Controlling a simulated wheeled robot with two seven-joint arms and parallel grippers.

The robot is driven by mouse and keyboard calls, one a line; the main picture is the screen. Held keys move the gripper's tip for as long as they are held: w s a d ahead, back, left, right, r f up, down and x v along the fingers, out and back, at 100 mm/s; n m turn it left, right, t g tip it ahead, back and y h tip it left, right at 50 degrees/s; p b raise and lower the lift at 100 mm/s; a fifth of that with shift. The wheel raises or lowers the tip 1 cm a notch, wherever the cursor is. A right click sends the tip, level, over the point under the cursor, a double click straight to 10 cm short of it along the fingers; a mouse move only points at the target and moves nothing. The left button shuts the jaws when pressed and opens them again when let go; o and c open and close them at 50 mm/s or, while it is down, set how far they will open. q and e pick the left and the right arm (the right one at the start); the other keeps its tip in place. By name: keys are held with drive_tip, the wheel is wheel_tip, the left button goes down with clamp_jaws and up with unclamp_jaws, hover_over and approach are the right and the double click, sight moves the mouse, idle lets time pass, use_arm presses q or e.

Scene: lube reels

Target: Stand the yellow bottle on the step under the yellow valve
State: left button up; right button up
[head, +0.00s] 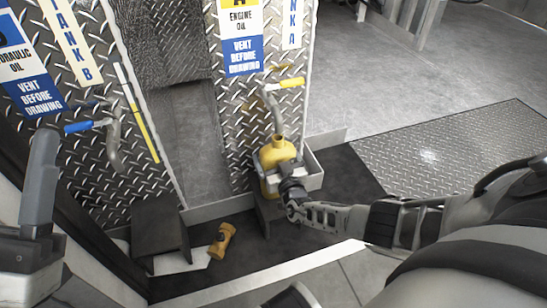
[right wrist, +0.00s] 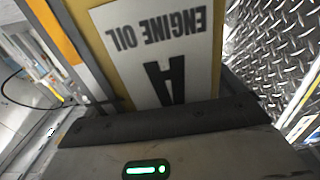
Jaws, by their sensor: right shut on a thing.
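The yellow bottle (head: 278,152) is upright in the head view, its neck just below the curved spout of the yellow valve (head: 290,84). My right gripper (head: 284,180) is shut on its body from the front right. In the right wrist view, the bottle's white label (right wrist: 158,45) reads "ENGINE OIL A" upside down, close against the gripper. The dark step (head: 268,212) is below the bottle; whether the base touches it is hidden. A grey part of my left arm or gripper (head: 38,190) stands at the left edge; its jaw opening cannot be made out.
A second dark step (head: 160,232) stands below the blue valve (head: 80,127). An amber bottle (head: 222,241) lies on the floor beside it, near a white sheet (head: 183,261). A pale open tray (head: 312,172) is right beside the yellow bottle. The floor plate at right (head: 460,150) is clear.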

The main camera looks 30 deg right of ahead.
drive_tip(key=shift+r, duration=0.1)
drive_tip(key=o, duration=1.1)
drive_tip(key=shift+f, duration=0.2)
drive_tip(key=shift+r, duration=0.1)
use_arm(q)
wheel_tip(320, 180, down, 6)
drive_tip(key=w+n+g+y+p, duration=0.1)
drive_tip(key=n+y+p, duration=0.2)
drive_tip(key=n+y, duration=0.2)
drive_tip(key=shift+w+n+y+p, duration=0.3)
drive_tip(key=shift+w+n+y, duration=0.1)
drive_tip(key=shift+n, duration=0.9)
use_arm(e)
drive_tip(key=shift+v, duration=6)
use_arm(q)
drive_tip(key=shift+a, duration=0.1)
